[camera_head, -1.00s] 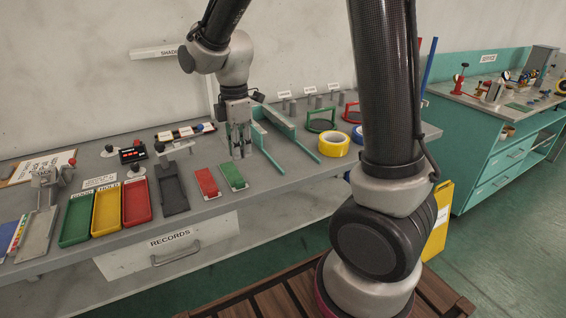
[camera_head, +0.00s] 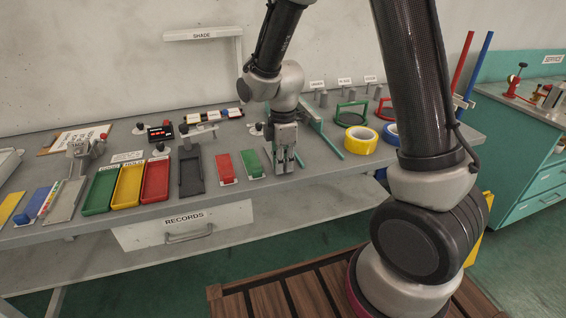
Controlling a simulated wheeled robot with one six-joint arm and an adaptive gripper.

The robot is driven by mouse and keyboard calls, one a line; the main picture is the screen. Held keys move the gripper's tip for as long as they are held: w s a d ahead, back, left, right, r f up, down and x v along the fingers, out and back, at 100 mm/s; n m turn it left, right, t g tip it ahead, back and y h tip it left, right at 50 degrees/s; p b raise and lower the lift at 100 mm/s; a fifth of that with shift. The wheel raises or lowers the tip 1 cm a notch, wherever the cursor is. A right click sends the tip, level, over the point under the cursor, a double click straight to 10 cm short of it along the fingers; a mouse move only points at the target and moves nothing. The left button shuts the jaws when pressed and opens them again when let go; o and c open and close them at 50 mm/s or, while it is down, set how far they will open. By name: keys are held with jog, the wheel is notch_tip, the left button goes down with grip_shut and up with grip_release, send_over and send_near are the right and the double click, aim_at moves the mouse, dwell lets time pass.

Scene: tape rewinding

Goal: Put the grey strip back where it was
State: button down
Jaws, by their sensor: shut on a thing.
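My gripper (camera_head: 284,167) points down at the workbench (camera_head: 230,196), just right of the green strip-like holder (camera_head: 252,163) and in front of the teal rails (camera_head: 325,139). Its fingers are close together on a small grey piece, which I take to be the grey strip; it is mostly hidden between them. I cannot tell whether it touches the bench. A red holder (camera_head: 225,168) lies left of the green one.
Left of the holders are a dark grey tray (camera_head: 190,172) and red (camera_head: 155,180), yellow (camera_head: 127,186) and green (camera_head: 101,190) trays. Yellow tape (camera_head: 360,140) and a red-rimmed stand (camera_head: 385,109) are right. The records drawer (camera_head: 183,229) is below.

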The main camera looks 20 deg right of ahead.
jog(key=shift+f, duration=0.15)
jog(key=c, duration=1.4)
grip_release()
jog(key=shift+c, duration=0.2)
notch_tip(320, 180, up, 11)
jog(key=s+d+r+m+t, duration=0.2)
jog(key=s+d+r+m, duration=0.6)
jog(key=s+d+r, duration=0.15)
jog(key=s+d+r+m+t, duration=0.2)
jog(key=s+d+m, duration=0.3)
jog(key=s+m, duration=0.5)
jog(key=shift+s+d+r, duration=0.15)
jog(key=shift+s+d, duration=0.1)
jog(key=shift+s, duration=0.1)
